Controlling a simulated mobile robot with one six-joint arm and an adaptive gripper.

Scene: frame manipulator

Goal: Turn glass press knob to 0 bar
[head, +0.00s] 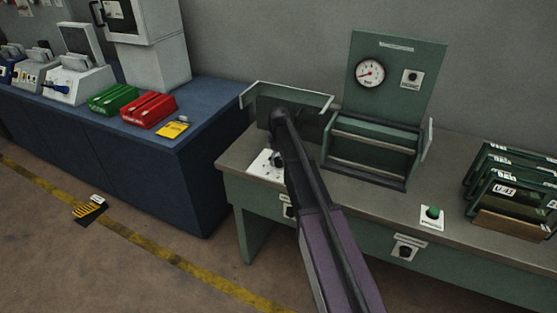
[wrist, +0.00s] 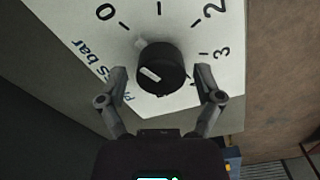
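The round black press knob (wrist: 163,68) sits on a white dial plate (wrist: 185,20) marked 0, 2, 3 and "bar" in the wrist view. A white line lies on the knob's face at its left, and a small pale tab shows at its upper-left rim, towards the 0 side. The exact setting is hard to tell. My gripper (wrist: 161,73) is open, with one finger left and one right of the knob, apparently with gaps. In the head view the plate (head: 260,167) lies at the bench's left end, and my arm hides part of it.
A green press frame with a round gauge (head: 370,73) stands on the bench right of my arm. A green button (head: 432,213) and a rack of framed panels (head: 510,190) are farther right. A blue cabinet (head: 185,150) stands to the left.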

